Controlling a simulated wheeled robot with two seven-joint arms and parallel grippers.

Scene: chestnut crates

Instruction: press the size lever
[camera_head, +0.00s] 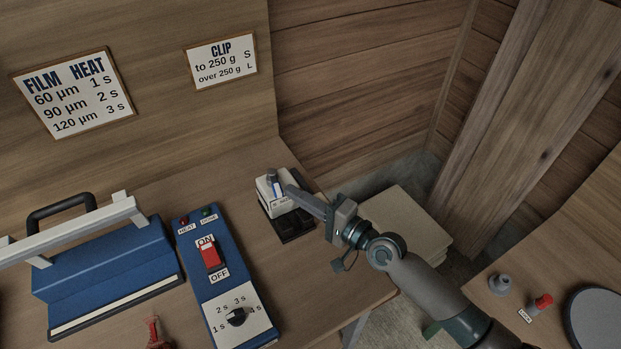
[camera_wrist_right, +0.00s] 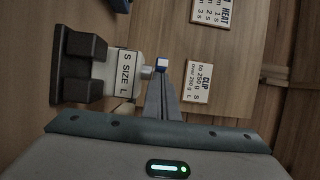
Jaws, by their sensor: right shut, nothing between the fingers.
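The clip device has a white housing (camera_head: 266,200) marked "S SIZE L", a black base and an upright size lever (camera_head: 272,178) with a blue tip. It stands on the bench at the back corner. In the wrist view the label (camera_wrist_right: 125,74) reads sideways, and the blue-and-white lever tip (camera_wrist_right: 162,66) shows right at the finger ends. My right gripper (camera_head: 291,191) is shut and empty, its fingers pointing left at the lever from the right. It also shows in the wrist view (camera_wrist_right: 161,82). I cannot tell whether it touches the lever. My left gripper is out of view.
A blue control box (camera_head: 225,272) with a red ON/OFF switch and a dial stands left of the device. A blue sealer (camera_head: 110,280) with a black handle is farther left. The clip sign (camera_head: 221,60) hangs behind. A side surface at right carries a red-tipped part (camera_head: 543,301).

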